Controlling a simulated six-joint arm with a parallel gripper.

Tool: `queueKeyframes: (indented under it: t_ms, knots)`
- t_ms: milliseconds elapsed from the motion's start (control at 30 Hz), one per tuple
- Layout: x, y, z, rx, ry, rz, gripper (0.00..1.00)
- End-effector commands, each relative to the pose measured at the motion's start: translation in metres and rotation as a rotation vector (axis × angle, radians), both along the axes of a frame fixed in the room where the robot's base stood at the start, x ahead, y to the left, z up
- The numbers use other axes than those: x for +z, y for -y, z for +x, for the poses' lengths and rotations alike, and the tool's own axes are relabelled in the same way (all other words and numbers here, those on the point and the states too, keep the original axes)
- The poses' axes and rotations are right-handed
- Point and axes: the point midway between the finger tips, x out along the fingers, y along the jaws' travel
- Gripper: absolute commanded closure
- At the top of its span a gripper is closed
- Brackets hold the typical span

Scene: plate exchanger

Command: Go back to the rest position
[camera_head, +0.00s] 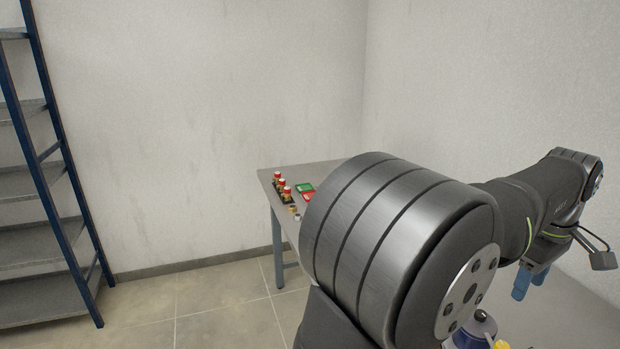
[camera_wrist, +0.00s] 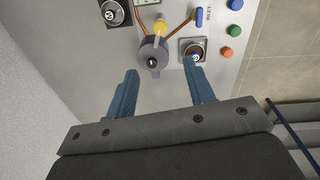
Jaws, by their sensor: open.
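My gripper (camera_wrist: 160,88) shows in the wrist view with its two blue fingers spread apart and nothing between them. In the head view my gripper (camera_head: 531,282) is at the right, fingers pointing down, above the light surface at the lower right. Ahead of the fingers in the wrist view is a panel (camera_wrist: 220,70) with a grey round part with a yellow piece (camera_wrist: 153,52). The right fingertip overlaps the view of a square fitting (camera_wrist: 186,43); I cannot tell whether they touch.
Blue, green and orange buttons (camera_wrist: 228,53) line the panel's right side. A grey table (camera_head: 262,174) with red-topped items (camera_head: 281,183) and green and red trays (camera_head: 305,187) stands beyond my arm. A blue-framed shelf (camera_head: 52,160) stands at the left. Floor (camera_head: 190,305) between is clear.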

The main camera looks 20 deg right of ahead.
Motion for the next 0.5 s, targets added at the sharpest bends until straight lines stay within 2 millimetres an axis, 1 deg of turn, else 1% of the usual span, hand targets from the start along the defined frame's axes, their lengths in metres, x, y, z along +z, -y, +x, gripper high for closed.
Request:
queueKeyframes:
  t_ms: [133, 233, 367, 500]
  knots:
    - [-0.005, 0.0, 0.0, 0.0, 0.0, 0.001, 0.51]
    - [-0.016, 0.001, 0.0, 0.0, 0.0, 0.002, 0.51]
    - [-0.039, 0.001, 0.0, 0.0, -0.002, 0.005, 0.51]
    - [-0.068, 0.003, 0.0, 0.0, -0.002, 0.005, 0.51]
